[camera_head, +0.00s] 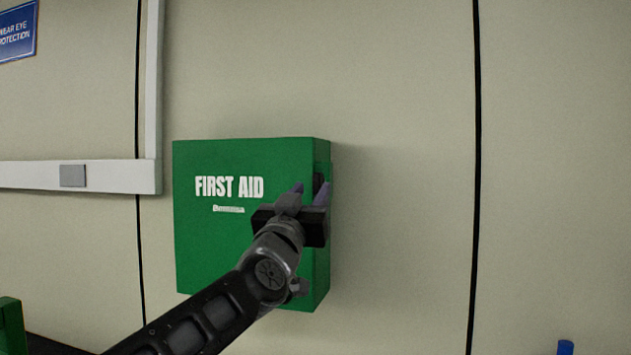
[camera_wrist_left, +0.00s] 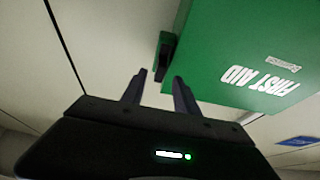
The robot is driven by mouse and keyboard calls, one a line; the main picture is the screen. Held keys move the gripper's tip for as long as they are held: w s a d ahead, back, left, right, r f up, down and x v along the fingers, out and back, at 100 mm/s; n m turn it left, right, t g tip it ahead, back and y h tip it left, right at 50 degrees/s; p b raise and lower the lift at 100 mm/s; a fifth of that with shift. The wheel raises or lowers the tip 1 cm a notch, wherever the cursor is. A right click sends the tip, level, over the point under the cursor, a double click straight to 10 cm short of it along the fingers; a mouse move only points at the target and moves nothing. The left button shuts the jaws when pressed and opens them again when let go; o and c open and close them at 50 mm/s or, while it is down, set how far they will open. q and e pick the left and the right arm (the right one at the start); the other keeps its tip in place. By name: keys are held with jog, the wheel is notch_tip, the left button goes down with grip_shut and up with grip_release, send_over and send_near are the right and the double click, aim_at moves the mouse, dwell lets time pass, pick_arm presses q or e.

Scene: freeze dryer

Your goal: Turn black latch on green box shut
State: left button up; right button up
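The green first aid box (camera_head: 215,250) is mounted on the wall, with its front face closed in the head view. It also shows in the left wrist view (camera_wrist_left: 230,50). The black latch (camera_wrist_left: 168,50) is on the box's side in the left wrist view; in the head view only a dark bit of it (camera_head: 318,183) shows behind my gripper. My left gripper (camera_head: 312,190) is at the box's right edge. In the left wrist view its two fingers (camera_wrist_left: 158,78) are apart, with the latch just ahead of the gap. Contact cannot be told. My right gripper is not in view.
A white rail (camera_head: 90,177) with a grey plate runs along the wall left of the box. A blue sign (camera_head: 17,32) hangs at upper left. A green object (camera_head: 10,325) is at lower left and a blue one (camera_head: 566,347) at lower right. The wall right of the box is bare.

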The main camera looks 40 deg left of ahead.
aim_at(316, 184)
pick_arm(q)
jog(key=shift+p+x, duration=0.3)
jog(key=shift+x, duration=1.55)
grip_shut()
